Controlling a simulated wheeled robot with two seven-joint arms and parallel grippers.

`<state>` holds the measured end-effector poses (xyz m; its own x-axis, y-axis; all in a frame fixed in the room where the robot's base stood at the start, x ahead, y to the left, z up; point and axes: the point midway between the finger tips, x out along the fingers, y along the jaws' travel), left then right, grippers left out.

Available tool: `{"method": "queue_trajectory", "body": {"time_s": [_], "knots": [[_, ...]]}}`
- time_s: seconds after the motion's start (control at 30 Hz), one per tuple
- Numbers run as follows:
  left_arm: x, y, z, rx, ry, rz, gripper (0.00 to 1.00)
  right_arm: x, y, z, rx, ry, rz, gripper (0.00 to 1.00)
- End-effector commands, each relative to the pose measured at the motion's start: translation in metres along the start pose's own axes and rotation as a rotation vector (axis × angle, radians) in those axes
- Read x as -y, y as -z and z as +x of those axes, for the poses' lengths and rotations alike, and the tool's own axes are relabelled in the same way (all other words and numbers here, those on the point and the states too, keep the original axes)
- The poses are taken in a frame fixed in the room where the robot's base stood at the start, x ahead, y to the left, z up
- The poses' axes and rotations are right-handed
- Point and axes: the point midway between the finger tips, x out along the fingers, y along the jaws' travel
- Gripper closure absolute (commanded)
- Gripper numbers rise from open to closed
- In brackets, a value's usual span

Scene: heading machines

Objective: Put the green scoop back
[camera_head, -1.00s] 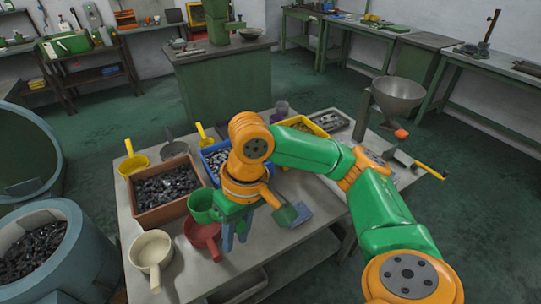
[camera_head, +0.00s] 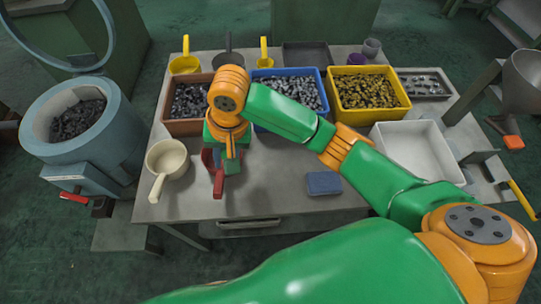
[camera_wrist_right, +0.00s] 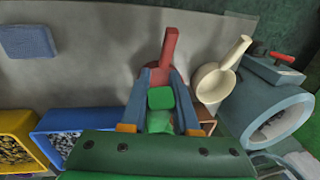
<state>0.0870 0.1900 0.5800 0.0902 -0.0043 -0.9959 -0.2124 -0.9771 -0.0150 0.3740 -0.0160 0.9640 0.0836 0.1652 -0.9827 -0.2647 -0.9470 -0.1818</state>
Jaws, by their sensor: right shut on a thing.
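My right gripper (camera_wrist_right: 158,95) is shut on the green scoop (camera_wrist_right: 160,98), whose green end shows between the two fingers in the right wrist view. In the head view my right gripper (camera_head: 229,163) is low over the table's near left part, and its wrist hides the green scoop. The red scoop (camera_wrist_right: 168,50) is just beyond the fingertips; its handle (camera_head: 218,184) points to the table's front edge. I cannot tell whether the green scoop touches it. My left gripper is out of view.
A cream scoop (camera_head: 167,159) lies left of the gripper. Behind are a brown bin (camera_head: 184,127), a blue bin (camera_head: 321,112) and a yellow bin (camera_head: 371,117) of parts. A blue block (camera_head: 324,183) and an empty white tray (camera_head: 417,152) are to the right.

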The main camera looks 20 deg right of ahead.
Motion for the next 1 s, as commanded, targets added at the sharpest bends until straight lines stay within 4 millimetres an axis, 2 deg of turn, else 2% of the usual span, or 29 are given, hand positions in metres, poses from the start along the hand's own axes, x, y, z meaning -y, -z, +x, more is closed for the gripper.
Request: {"method": "queue_trajectory", "body": {"time_s": [0.1, 0.2, 0.3, 0.37, 0.57, 0.7, 0.93, 1.0], "knots": [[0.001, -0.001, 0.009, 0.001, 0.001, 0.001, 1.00, 0.023, -0.013, 0.023, -0.002, -0.002, 0.036, 1.00], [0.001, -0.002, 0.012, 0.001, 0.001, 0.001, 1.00, 0.038, -0.022, 0.034, -0.009, -0.004, 0.063, 1.00], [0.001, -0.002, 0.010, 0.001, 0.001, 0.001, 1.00, 0.038, -0.024, 0.038, -0.014, -0.008, 0.080, 1.00], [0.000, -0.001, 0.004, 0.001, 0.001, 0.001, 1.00, 0.025, -0.021, 0.040, -0.016, -0.011, 0.085, 1.00], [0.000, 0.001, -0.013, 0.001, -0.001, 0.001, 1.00, -0.047, -0.010, 0.056, -0.017, -0.016, 0.086, 1.00], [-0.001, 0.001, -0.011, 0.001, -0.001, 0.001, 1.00, -0.082, -0.007, 0.086, -0.014, -0.014, 0.084, 1.00], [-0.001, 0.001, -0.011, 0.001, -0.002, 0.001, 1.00, -0.113, -0.003, 0.113, -0.015, -0.012, 0.082, 1.00], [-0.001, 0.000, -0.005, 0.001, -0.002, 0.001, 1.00, -0.113, -0.004, 0.130, -0.015, -0.008, 0.080, 1.00]]}}
